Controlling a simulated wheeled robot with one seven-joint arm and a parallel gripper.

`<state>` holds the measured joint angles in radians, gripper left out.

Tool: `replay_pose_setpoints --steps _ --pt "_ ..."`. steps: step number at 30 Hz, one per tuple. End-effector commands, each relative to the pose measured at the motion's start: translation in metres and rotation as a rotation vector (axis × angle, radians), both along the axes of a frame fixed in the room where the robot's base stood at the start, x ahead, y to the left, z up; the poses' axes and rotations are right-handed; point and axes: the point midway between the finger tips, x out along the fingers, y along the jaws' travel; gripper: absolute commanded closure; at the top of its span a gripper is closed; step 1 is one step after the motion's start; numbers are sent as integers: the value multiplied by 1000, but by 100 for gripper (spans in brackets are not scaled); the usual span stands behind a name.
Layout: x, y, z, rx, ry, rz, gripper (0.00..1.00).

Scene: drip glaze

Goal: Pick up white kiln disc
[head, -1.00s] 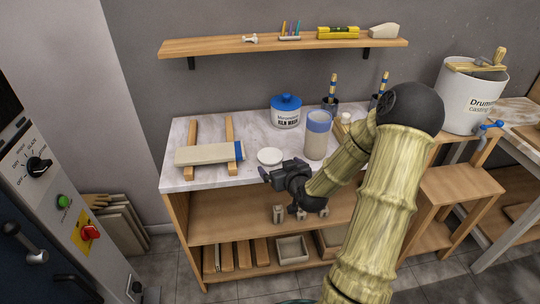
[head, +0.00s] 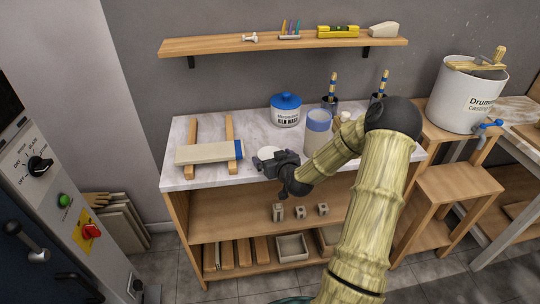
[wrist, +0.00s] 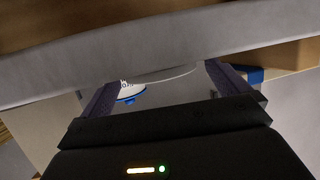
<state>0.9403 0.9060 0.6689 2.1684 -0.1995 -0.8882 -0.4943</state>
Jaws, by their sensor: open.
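The white kiln disc (head: 267,151) lies flat on the pale marbled worktop near its front edge, partly hidden behind my gripper. My gripper (head: 263,165) is low at the front edge of the worktop, with its fingers open towards the disc. In the wrist view the disc (wrist: 168,75) shows as a thin white curved edge between the two dark fingers (wrist: 163,85). I cannot tell whether either finger touches it.
A long block with a blue end (head: 205,154) rests on two wooden bars to the left. A blue-lidded jar (head: 286,112) stands behind, and a blue-banded tumbler (head: 317,136) stands close on the right. The worktop edge (wrist: 210,38) crosses the wrist view.

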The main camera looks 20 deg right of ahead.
Motion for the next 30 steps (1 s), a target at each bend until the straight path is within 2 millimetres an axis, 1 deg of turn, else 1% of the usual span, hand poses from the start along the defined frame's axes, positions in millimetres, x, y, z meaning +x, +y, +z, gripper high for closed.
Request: replay_pose_setpoints --steps 2,16,17,18,23,24,30 --pt "2 0 -1 0 0 1 0" --pt "2 0 -1 -1 0 1 0" --pt "2 0 -1 -1 0 1 4" --pt "2 0 -1 -1 0 1 12" --pt "2 0 -1 -1 0 1 43" --pt "2 0 0 -1 -1 1 46" --pt "2 0 0 -1 -1 1 46"
